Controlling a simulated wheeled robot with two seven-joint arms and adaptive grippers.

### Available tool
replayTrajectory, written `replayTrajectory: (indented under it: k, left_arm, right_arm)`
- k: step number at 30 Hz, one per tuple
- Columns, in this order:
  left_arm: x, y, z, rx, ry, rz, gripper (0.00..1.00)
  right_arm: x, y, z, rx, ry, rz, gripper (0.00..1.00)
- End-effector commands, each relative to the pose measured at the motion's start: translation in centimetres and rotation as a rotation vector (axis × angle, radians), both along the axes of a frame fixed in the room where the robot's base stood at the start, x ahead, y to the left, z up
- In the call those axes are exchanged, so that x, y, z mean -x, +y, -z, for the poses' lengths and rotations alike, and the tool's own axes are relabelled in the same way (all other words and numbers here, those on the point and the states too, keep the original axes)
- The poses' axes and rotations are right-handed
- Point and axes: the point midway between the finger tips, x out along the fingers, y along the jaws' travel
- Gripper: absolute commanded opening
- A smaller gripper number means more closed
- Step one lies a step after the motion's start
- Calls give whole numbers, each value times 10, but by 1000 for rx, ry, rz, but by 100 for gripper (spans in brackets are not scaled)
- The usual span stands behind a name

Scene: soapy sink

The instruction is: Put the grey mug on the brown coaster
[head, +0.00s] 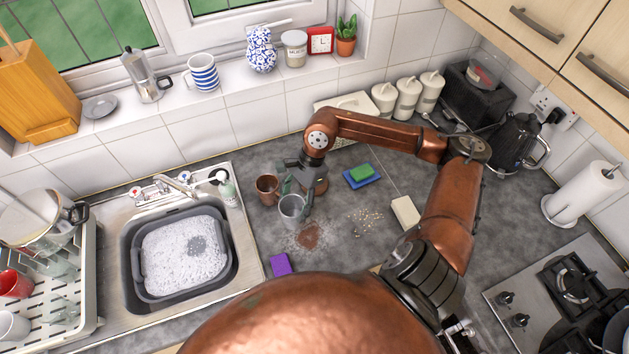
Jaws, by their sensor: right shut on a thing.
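The grey mug (291,209) is at the middle of the worktop, left of centre in the head view. My right gripper (297,198) reaches down over it from behind and is shut on it; the fingers are at the mug's rim and right side. I cannot tell whether the mug's base touches the worktop. A flat brown patch (308,236) lies just in front of and right of the mug; its ragged outline looks more like a spill than a coaster. A brown coaster cannot be made out clearly. My left gripper is not in view.
A brown cup (267,189) stands close left of the mug. A blue and green sponge pair (361,175), pale block (405,212), crumbs (367,221) and purple sponge (281,265) lie around. The sink's soapy basin (226,274) is left, the hob (556,290) right.

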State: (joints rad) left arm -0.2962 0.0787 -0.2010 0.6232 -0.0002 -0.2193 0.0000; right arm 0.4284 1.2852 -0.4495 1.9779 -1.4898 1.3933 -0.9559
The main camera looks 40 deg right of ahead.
Motion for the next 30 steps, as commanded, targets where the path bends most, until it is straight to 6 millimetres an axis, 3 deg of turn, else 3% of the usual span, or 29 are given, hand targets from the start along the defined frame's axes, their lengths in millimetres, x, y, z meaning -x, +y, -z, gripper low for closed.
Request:
replayTrajectory:
  k: [6,18,24,30]
  left_arm:
    - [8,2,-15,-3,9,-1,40]
    - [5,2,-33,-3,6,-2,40]
    - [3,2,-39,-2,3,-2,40]
    - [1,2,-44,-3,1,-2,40]
  right_arm:
    - [9,-16,-22,3,-2,470,21]
    - [18,-32,-58,-3,-6,1154,21]
    - [23,-36,-70,-2,-4,1369,21]
    - [20,-44,-71,0,2,1451,21]
